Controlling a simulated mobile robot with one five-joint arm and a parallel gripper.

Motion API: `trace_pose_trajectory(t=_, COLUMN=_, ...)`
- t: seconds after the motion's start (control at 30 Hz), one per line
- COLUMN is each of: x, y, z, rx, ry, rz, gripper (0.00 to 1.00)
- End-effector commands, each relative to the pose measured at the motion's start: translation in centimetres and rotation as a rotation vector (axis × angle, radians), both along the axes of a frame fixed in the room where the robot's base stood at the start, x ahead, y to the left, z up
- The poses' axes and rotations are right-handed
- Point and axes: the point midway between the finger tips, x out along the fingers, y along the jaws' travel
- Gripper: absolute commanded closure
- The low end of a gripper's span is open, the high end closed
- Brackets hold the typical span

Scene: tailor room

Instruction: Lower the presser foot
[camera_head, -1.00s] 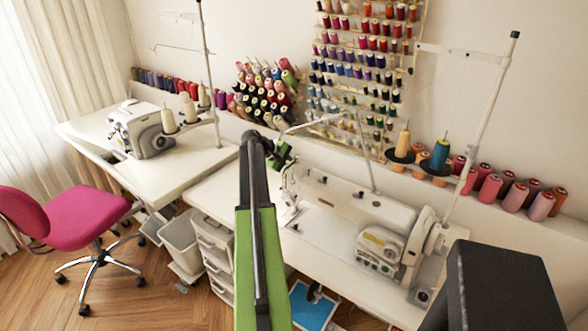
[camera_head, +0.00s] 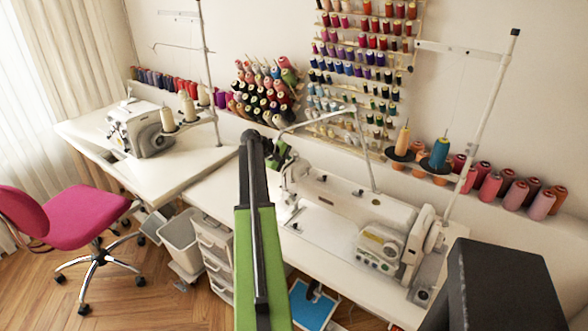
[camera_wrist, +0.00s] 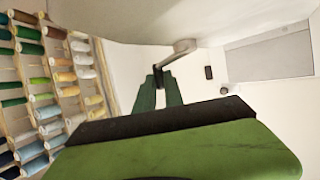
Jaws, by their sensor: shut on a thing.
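The near white sewing machine (camera_head: 345,203) stands on the white table, right of my arm in the head view. My gripper (camera_head: 283,156) is at the back of the machine's left end, small and partly hidden by my own arm. In the wrist view my two green fingers (camera_wrist: 159,78) are closed around the end of a small grey lever (camera_wrist: 183,47), which juts from the white machine body (camera_wrist: 200,18). The fingertips cover the lever's end. I cannot make out the presser foot or whether it is raised.
A second sewing machine (camera_head: 140,128) stands on the far left table. Thread racks (camera_head: 362,60) line the back wall. A thread stand (camera_head: 480,125) rises behind the near machine. A pink chair (camera_head: 85,215) is at left. Open wooden floor (camera_head: 150,285) lies in front.

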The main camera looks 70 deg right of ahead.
Motion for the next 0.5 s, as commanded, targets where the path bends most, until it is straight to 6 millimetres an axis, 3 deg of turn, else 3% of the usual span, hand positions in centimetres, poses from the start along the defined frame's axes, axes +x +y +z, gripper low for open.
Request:
trace_pose_trajectory(t=0.47, x=-0.07, y=-0.05, z=0.02, rx=-0.001, ry=0.001, rz=0.000, gripper=1.00)
trace_pose_trajectory(t=0.5, x=-0.06, y=-0.05, z=0.02, rx=-0.001, ry=0.002, rz=0.000, gripper=0.86)
